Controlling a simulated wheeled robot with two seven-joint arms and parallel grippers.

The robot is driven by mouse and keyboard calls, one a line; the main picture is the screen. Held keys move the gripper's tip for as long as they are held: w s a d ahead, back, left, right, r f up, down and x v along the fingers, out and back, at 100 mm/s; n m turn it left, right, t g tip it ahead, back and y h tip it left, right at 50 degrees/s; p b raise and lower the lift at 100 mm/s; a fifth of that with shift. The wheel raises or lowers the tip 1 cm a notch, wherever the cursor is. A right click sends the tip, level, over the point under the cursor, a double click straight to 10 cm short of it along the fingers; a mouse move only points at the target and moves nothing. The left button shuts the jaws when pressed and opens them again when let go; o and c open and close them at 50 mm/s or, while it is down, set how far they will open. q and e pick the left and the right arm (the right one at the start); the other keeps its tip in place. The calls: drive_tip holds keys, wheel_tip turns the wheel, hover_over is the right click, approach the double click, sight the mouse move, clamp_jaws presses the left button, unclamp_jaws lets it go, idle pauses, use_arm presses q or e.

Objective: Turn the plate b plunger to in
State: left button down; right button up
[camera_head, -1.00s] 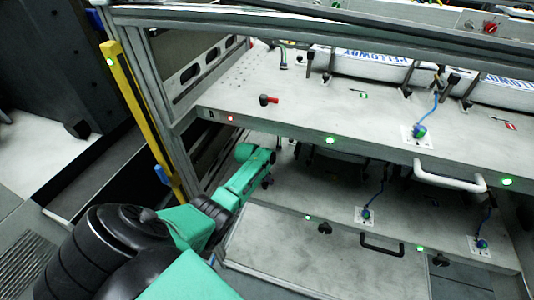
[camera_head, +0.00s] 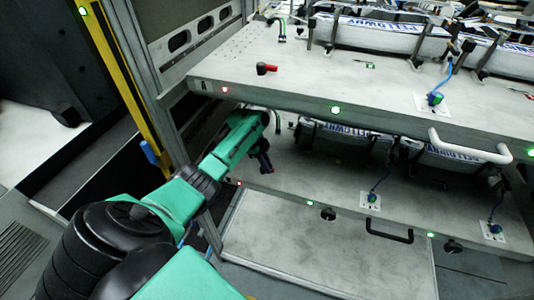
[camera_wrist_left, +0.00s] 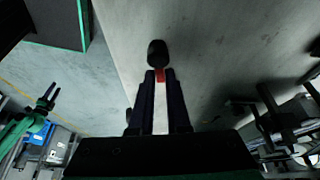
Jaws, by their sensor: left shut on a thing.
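The plunger of the lower plate shows in the left wrist view as a black knob (camera_wrist_left: 157,54) with a red part (camera_wrist_left: 160,75) beside it. My left gripper (camera_wrist_left: 160,78) is shut on that red part, with a finger on each side. In the head view my left gripper (camera_head: 265,162) is under the upper plate, above the left end of the lower plate (camera_head: 300,172), and the plunger is hidden there. A red light (camera_head: 239,184) glows on the lower plate's front edge. My right gripper (camera_wrist_left: 47,98) is small in the left wrist view, empty, its fingers apart.
The upper plate (camera_head: 330,80), marked A, lies close above my left arm and has its own red-handled plunger (camera_head: 266,68). A white handle (camera_head: 470,148) and a black handle (camera_head: 389,233) stick out in front. A yellow post (camera_head: 118,75) stands left of the frame.

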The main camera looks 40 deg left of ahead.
use_arm(q)
drive_tip(key=shift+d+m+b, duration=0.1)
drive_tip(key=shift+m+b, duration=0.3)
drive_tip(key=shift+m, duration=0.1)
drive_tip(key=shift+g, duration=0.3)
drive_tip(key=c, duration=0.9)
unclamp_jaws()
drive_tip(key=shift+d, duration=0.1)
